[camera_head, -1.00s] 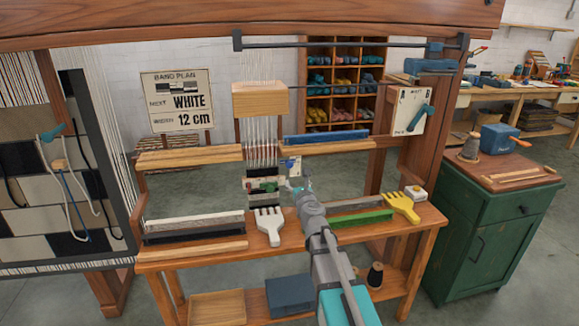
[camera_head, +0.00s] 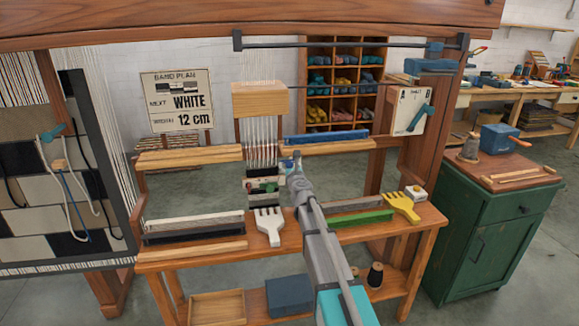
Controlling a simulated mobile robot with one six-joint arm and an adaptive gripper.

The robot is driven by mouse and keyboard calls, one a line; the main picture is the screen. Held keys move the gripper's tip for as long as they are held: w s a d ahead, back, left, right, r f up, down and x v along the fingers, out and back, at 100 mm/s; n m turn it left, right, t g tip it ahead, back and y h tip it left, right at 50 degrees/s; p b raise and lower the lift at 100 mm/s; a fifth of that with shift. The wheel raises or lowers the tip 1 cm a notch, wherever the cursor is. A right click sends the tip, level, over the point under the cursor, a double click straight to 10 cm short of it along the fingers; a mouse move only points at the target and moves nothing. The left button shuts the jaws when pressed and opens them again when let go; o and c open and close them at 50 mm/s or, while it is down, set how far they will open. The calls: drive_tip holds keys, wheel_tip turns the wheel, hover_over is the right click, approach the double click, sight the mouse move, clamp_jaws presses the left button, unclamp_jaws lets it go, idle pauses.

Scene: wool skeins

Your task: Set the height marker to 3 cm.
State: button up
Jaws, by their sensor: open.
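My gripper (camera_head: 290,163) is in front of the loom, at the right edge of the hanging white warp threads (camera_head: 262,140). It is open, but its fingers are small and partly hidden by my own arm. Just below and left of it is the short woven band (camera_head: 262,187), with small dark, green and red parts. I cannot pick out the height marker or read any scale here; my arm and gripper cover part of this spot. I cannot tell whether the gripper touches anything.
A white comb (camera_head: 268,226) and a yellow comb (camera_head: 402,206) lie on the loom's bench, with a green bar (camera_head: 360,221) between them. A blue bar (camera_head: 326,137) lies on the upper rail. The sign (camera_head: 178,101) reads "NEXT WHITE, WIDTH 12 cm". A lever panel (camera_head: 411,110) is at right.

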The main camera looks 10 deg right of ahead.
drive_tip(key=shift+w, duration=0.2)
clamp_jaws()
idle(0.4)
